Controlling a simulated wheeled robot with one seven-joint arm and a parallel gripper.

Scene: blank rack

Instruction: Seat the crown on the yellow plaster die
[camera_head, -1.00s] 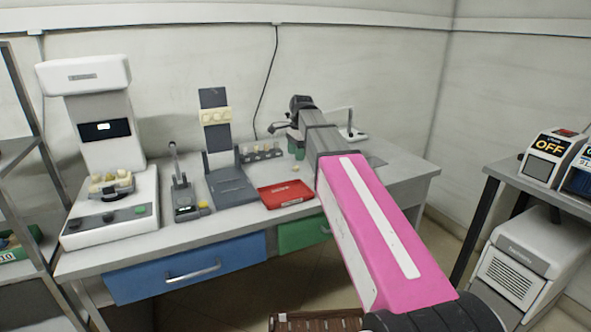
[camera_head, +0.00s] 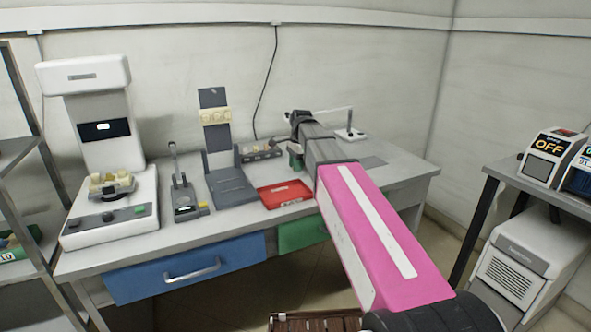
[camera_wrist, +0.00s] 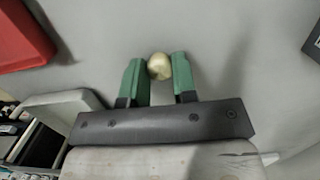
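The crown, a small shiny pale-gold piece (camera_wrist: 159,66), sits between the fingertips in the wrist view. My gripper's green fingers (camera_wrist: 159,74) stand close on both sides of it, with little or no gap. I cannot tell whether they press on it. In the head view my gripper (camera_head: 296,157) is low over the bench, right of the red tray, and hides the crown. A small yellow block (camera_head: 203,206), which may be the yellow plaster die, is at the base of the lever stand (camera_head: 183,200). Its shape is too small to tell.
The red tray (camera_head: 285,194) lies close left of my gripper; it also shows in the wrist view (camera_wrist: 22,38). A small rack (camera_head: 262,152) stands behind it. A grey stand (camera_head: 230,185) and a white machine (camera_head: 105,205) are further left. Bench to the right is mostly clear.

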